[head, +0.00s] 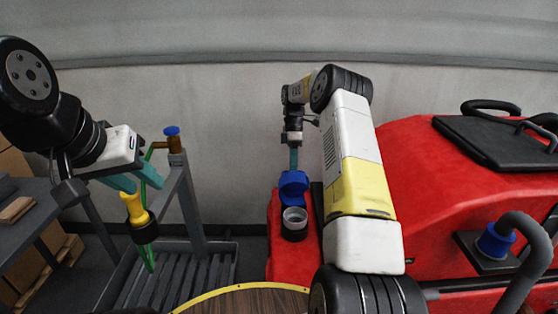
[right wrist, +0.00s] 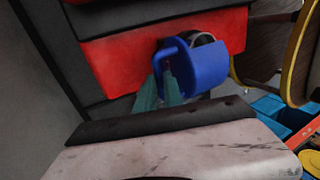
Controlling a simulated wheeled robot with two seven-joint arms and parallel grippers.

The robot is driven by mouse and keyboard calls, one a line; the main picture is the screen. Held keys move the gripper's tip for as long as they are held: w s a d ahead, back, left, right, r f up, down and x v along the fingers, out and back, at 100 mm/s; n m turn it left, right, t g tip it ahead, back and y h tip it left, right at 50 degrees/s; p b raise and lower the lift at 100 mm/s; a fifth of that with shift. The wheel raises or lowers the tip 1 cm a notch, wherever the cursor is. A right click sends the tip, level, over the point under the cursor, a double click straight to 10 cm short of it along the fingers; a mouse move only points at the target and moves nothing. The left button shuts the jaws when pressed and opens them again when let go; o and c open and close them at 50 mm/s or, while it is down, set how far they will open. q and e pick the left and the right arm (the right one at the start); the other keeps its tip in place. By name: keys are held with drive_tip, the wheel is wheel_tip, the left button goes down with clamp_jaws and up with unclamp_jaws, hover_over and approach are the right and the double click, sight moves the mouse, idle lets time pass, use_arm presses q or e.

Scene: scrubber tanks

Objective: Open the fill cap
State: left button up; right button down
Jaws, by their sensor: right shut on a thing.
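The blue fill cap (head: 293,187) stands tilted up at the rear of the round fill opening (head: 294,215), on the red machine's left part. The pale, dark-ringed opening shows uncovered in front of it. My right gripper (head: 293,168) reaches down from behind, its teal fingers at the cap's upper edge. In the right wrist view, the fingers (right wrist: 164,75) are shut on the handle bar of the cap (right wrist: 205,62), which partly hides the opening. My left gripper (head: 136,181) is at the left, its teal fingers apart, beside a yellow nozzle (head: 137,209) with a black collar.
A green hose (head: 151,262) hangs near a grey stand with a blue-knobbed brown tap (head: 175,142). A grey slatted tray (head: 185,285) lies below. The red machine (head: 415,165) fills the right side, with a blue-collared grey hose (head: 496,240).

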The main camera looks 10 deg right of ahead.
drive_tip(key=shift+w+d+f+g, duration=0.1)
drive_tip(key=shift+w+f+g, duration=0.4)
drive_tip(key=shift+g, duration=0.2)
drive_tip(key=shift+w, duration=0.15)
drive_tip(key=c, duration=1.5)
unclamp_jaws()
drive_tip(key=s+a+r, duration=0.1)
drive_tip(key=s, duration=0.4)
drive_tip(key=s+a+r, duration=0.2)
drive_tip(key=s, duration=0.3)
drive_tip(key=s+a+r, duration=0.2)
drive_tip(key=s, duration=0.3)
drive_tip(key=shift+s, duration=0.1)
